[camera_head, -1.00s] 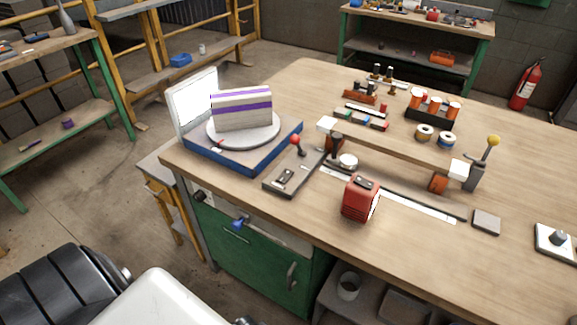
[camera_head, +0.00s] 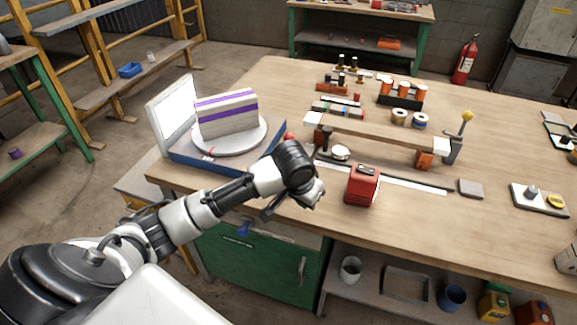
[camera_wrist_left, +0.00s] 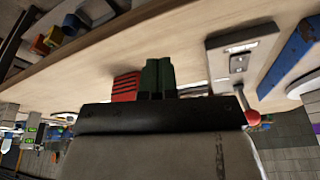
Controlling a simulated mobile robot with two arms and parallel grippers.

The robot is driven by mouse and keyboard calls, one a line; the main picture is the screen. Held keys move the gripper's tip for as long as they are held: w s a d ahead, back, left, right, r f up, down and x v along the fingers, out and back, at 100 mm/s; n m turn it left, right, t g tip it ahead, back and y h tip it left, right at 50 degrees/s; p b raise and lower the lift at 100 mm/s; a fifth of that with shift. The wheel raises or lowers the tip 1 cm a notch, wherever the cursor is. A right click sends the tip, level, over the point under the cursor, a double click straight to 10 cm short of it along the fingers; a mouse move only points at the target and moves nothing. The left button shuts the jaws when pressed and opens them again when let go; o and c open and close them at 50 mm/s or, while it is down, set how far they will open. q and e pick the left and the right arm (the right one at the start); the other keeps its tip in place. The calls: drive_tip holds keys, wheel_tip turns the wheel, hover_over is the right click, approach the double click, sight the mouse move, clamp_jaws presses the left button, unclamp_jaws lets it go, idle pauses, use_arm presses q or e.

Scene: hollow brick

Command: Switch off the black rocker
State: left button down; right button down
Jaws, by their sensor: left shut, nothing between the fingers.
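The black rocker (camera_wrist_left: 238,63) sits on a grey plate (camera_wrist_left: 262,45) with a red-knobbed lever, seen in the left wrist view. In the head view my left arm hides the rocker and most of the plate; the red knob (camera_head: 289,137) shows behind the wrist. My left gripper (camera_head: 316,196) is over the front edge of the workbench, left of a red box (camera_head: 361,186). In the left wrist view its dark fingers (camera_wrist_left: 158,76) are shut together and empty, to the side of the plate, with the rocker apart from them. My right gripper is not in view.
A turntable (camera_head: 228,135) with a striped block stands on a blue base at the left. A raised wooden shelf (camera_head: 375,131) stands behind the red box. A yellow-knobbed lever (camera_head: 466,116) is at its right end.

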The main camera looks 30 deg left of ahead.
use_arm(q)
drive_tip(key=w+a+r+n, duration=0.2)
drive_tip(key=w+a+r, duration=0.1)
drive_tip(key=a+r, duration=0.2)
drive_tip(key=w+a+r+n+y, duration=0.1)
drive_tip(key=w+a+r, duration=0.2)
drive_tip(key=a+r, duration=0.2)
drive_tip(key=shift+w+a+r+n, duration=0.15)
drive_tip(key=shift+w+a+n, duration=0.15)
drive_tip(key=shift+n, duration=0.1)
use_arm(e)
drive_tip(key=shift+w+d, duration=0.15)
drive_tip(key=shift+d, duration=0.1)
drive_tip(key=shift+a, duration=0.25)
use_arm(q)
drive_tip(key=x, duration=1.3)
drive_tip(key=shift+s+d+p, duration=0.1)
drive_tip(key=shift+s+p, duration=0.1)
drive_tip(key=shift+p, duration=0.1)
drive_tip(key=shift+f, duration=0.6)
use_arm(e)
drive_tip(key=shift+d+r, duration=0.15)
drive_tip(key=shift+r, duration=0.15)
